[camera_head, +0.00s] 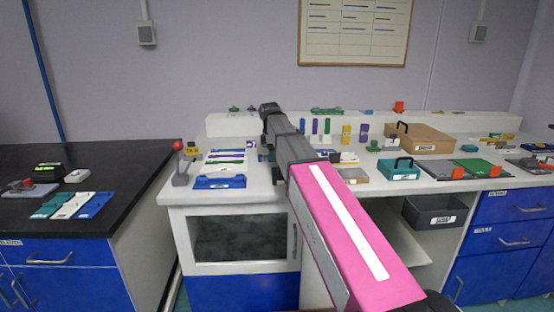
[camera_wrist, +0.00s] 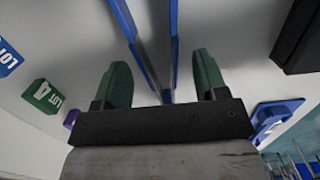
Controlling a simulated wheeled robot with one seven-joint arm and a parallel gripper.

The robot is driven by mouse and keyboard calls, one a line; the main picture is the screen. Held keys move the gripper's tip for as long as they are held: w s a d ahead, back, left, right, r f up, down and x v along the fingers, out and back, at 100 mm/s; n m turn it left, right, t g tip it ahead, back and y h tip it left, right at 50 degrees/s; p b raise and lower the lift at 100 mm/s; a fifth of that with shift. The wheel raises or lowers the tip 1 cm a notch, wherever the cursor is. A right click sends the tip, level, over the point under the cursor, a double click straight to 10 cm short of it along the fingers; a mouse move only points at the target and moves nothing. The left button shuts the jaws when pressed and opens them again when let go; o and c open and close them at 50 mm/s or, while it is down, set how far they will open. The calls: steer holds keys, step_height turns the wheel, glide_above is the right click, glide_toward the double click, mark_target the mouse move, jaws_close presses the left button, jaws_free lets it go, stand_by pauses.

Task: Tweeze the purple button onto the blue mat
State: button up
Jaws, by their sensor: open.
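My gripper (camera_wrist: 157,62) shows in the wrist view with its two dark green fingers apart. Two long blue strips (camera_wrist: 135,45), which look like the arms of tweezers, lie between the fingers and converge toward the palm. Gaps show between the strips and both fingers. A flat blue mat-like piece (camera_head: 94,205) lies on the black bench at left, beside a white and a teal one. I cannot pick out the purple button for certain; a small purple thing (camera_wrist: 72,118) is partly hidden beside the palm in the wrist view.
In the wrist view a green LOT A block (camera_wrist: 43,96) and a blue lot block (camera_wrist: 8,58) are at left. A blue piece (camera_wrist: 275,118) is at right, and a black box (camera_wrist: 300,35) at upper right. A red-knobbed lever (camera_head: 179,160) stands at the white bench's left end.

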steer(key=shift+f, duration=0.3)
steer(key=c, duration=0.7)
step_height(320, 180, up, 12)
stand_by(0.6)
steer(key=shift+d, duration=0.1)
